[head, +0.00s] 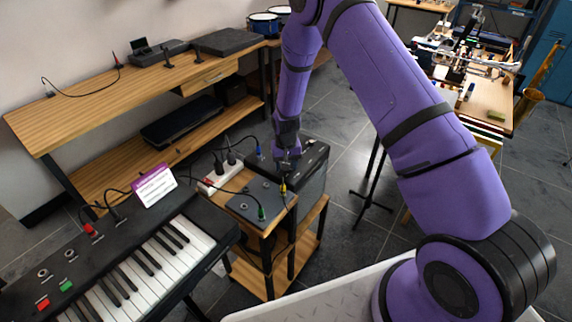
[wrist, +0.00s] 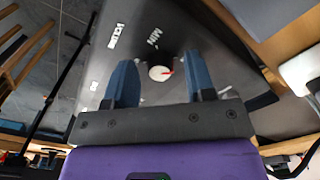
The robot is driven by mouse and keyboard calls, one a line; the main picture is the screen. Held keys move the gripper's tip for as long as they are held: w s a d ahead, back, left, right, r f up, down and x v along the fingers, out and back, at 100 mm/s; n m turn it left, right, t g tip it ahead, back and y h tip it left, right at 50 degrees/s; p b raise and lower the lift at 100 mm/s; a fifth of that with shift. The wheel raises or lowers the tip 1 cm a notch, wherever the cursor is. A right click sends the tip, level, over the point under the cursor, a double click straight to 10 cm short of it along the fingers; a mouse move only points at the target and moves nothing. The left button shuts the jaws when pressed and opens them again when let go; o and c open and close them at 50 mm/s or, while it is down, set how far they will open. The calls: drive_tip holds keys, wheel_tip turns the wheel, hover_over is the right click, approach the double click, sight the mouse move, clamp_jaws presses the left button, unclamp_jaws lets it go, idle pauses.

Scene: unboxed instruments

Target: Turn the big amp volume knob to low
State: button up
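The black amp (head: 312,172) stands beyond the small wooden stand in the head view. In the wrist view its dark panel (wrist: 225,70) fills the middle. A round white knob (wrist: 160,73) with a red pointer sits on this panel, near a white "MIN" label (wrist: 154,38). The pointer points to the right of the picture. My gripper (head: 288,163) is over the amp's top. In the wrist view its two blue fingers (wrist: 159,60) are apart, one on each side of the knob, with gaps showing. I cannot tell how far above the panel the fingertips are.
The wooden stand (head: 268,283) carries a grey pedal box (head: 255,200) with cable plugs and a white power strip (head: 217,178) close to the amp. A keyboard (head: 150,270) is at the lower left. Grey tiled floor (head: 345,150) is open right of the amp.

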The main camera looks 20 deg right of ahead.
wheel_tip(320, 180, up, 11)
idle(0.6)
drive_tip(key=shift+f, duration=0.15)
drive_tip(key=s+d+r+t, duration=0.1)
drive_tip(key=s+r, duration=0.3)
drive_tip(key=r, duration=0.6)
drive_tip(key=s+d+r+t, duration=0.1)
drive_tip(key=s+d+r, duration=0.1)
drive_tip(key=s+r, duration=0.5)
drive_tip(key=s+d+r+t, duration=0.1)
drive_tip(key=s+r, duration=0.1)
drive_tip(key=r, duration=1)
drive_tip(key=s+d+r+n+t, duration=0.1)
drive_tip(key=s+r, duration=0.3)
drive_tip(key=s, duration=0.8)
drive_tip(key=s+d+r+t, duration=0.1)
drive_tip(key=s+r, duration=0.4)
drive_tip(key=s, duration=0.7)
drive_tip(key=shift+s+d+n, duration=0.3)
drive_tip(key=shift+d+n, duration=0.1)
drive_tip(key=shift+d, duration=0.05)
